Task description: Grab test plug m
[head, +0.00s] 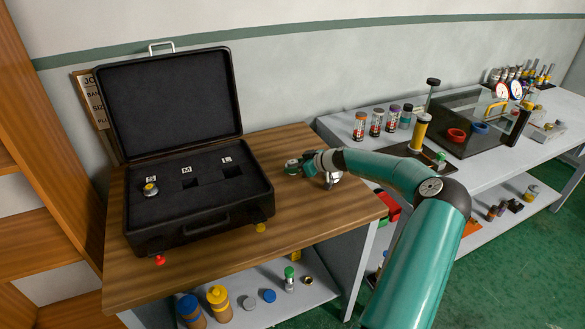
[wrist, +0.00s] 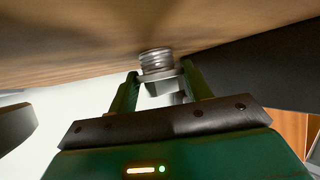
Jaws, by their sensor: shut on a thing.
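My gripper (wrist: 162,77) is shut on a silver, ribbed metal plug in the wrist view. The test plug (wrist: 156,61) sits between the two green fingertips, close to the wooden surface. Its size mark cannot be read, so I cannot tell from its look that it is plug m. In the head view my gripper (head: 302,165) is over the wooden table, right of the open black case (head: 165,232). The plug is hard to make out there.
The case has labelled recesses. One plug (head: 151,188) sits at the left one; the middle recess (head: 190,183) and right recess (head: 226,178) look empty. The table (head: 295,215) is clear in front of my gripper. A grey bench (head: 385,150) with jars stands to the right.

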